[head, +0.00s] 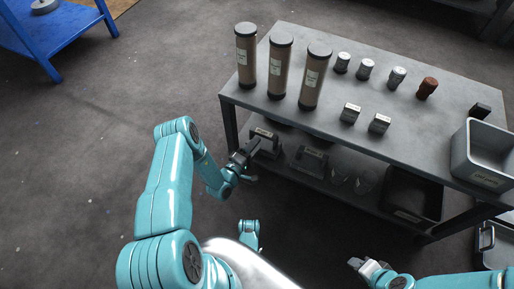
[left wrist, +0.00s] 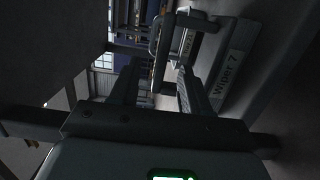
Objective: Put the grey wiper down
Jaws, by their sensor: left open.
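The grey wiper (head: 265,143), a block with a handle and a pale label, sits at the left end of the table's lower shelf. In the left wrist view the wiper (left wrist: 238,40) appears turned sideways, labelled "Wiper 7". Its handle (left wrist: 157,42) shows beyond the fingertips, roughly in line with the gap between them. My left gripper (head: 251,164) is open beside the shelf's left end, close to the wiper. In the left wrist view nothing shows held between its fingers (left wrist: 155,82). My right gripper (head: 368,269) is low at the front, away from the shelf; its jaw opening is unclear.
A second similar grey block (head: 311,161) stands to the right on the lower shelf, with a dark bin (head: 413,194) farther right. The tabletop (head: 290,37) above holds brown cylinders, small fittings and a grey tray (head: 464,152). A blue bench (head: 75,32) is far left; floor between is clear.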

